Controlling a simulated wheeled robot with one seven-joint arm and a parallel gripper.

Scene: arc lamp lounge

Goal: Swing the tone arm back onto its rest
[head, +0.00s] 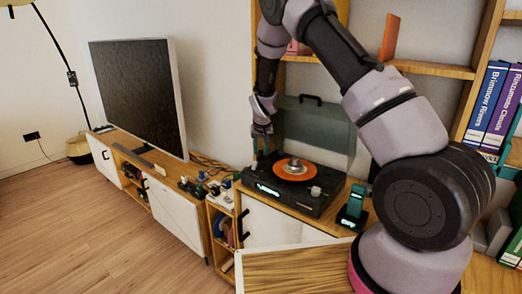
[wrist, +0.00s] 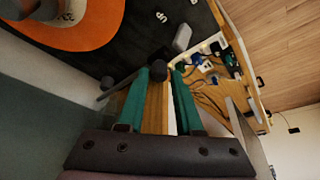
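The record player (head: 314,199) is a dark box with a tinted lid (head: 316,130) standing open behind it. An orange record (head: 292,172) lies on its platter; the record also shows at the upper left of the wrist view (wrist: 92,35). My gripper (head: 255,160) points down at the player's left side, beside the record. In the wrist view its teal fingers (wrist: 165,69) are apart. A dark round knob (wrist: 158,67), seemingly part of the tone arm, shows at the fingertips, with a thin grey rod (wrist: 116,88) beside it. I cannot tell whether the fingers touch it. The rest is not clearly seen.
The open lid stands close behind my gripper. A teal device (head: 353,207) stands right of the player. Small items and cables (head: 207,187) lie on the cabinet to the left, beside a large television (head: 137,91). Shelves with books (head: 490,103) rise at the right.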

